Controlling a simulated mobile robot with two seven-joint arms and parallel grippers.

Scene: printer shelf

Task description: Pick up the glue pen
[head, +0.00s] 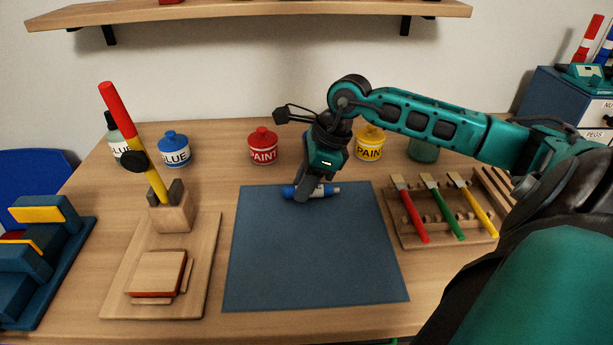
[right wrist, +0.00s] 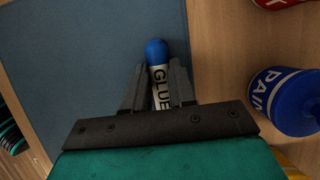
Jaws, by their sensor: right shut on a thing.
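The glue pen (head: 325,190) is a white tube with a blue cap and GLUE lettering. It lies roughly level at the back part of the blue mat (head: 312,260); I cannot tell whether it touches the mat. My right gripper (head: 304,193) points down and is shut on the pen. In the right wrist view the pen (right wrist: 158,75) sits between the two fingers of the gripper (right wrist: 157,88), its blue cap sticking out past the fingertips. The far end of the pen is hidden there. My left gripper is not in view.
Behind the mat stand a red paint jar (head: 263,148) and a yellow one (head: 369,145); a blue paint jar (right wrist: 283,100) shows beside the gripper in the wrist view. A brush rack (head: 408,237) is right, a wooden stand (head: 172,213) left. The mat's front is clear.

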